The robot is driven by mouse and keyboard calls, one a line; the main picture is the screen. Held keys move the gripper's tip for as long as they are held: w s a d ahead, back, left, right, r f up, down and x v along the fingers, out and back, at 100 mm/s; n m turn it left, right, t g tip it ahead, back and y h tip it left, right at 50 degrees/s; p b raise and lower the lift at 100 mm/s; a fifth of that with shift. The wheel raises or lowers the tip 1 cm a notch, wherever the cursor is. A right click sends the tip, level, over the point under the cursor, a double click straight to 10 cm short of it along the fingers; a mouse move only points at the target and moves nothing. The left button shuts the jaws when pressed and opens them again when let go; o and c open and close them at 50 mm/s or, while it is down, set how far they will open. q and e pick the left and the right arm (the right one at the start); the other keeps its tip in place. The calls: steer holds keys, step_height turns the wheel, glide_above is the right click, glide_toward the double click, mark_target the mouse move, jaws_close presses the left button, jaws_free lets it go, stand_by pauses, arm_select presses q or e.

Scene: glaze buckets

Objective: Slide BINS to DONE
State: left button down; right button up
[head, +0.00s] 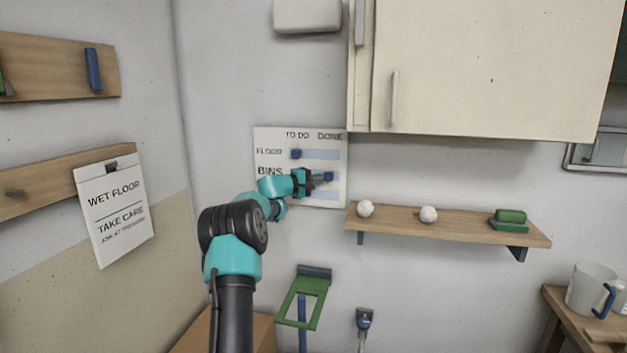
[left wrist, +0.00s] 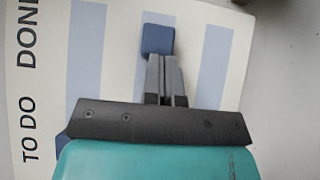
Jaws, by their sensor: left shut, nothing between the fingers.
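The white chart (head: 272,138) on the wall has TO DO and DONE columns, with FLOOR and BINS row labels and pale blue tracks. The blue BINS slider (head: 328,177) is on the middle track, toward the DONE side. It also shows in the left wrist view (left wrist: 157,40). My left gripper (head: 318,179) is shut and empty, its fingertips (left wrist: 160,60) against or very near the slider's TO DO side. The FLOOR slider (head: 296,153) sits at the TO DO end of its track. My left gripper hides the third row's left part. My right gripper is out of view.
A wooden shelf (head: 458,226) with two white balls and a green block is right of the chart. A cabinet (head: 490,70) hangs above it. A green frame-shaped tool (head: 315,303) hangs below the chart. A WET FLOOR sign (head: 115,210) hangs at left.

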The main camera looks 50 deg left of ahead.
arm_select(q)
steer(key=shift+d, duration=0.1)
stand_by(0.4)
steer(key=s+a, duration=0.4)
steer(key=s, duration=0.8)
steer(key=shift+s+a, duration=0.15)
steer(key=shift+s, duration=0.05)
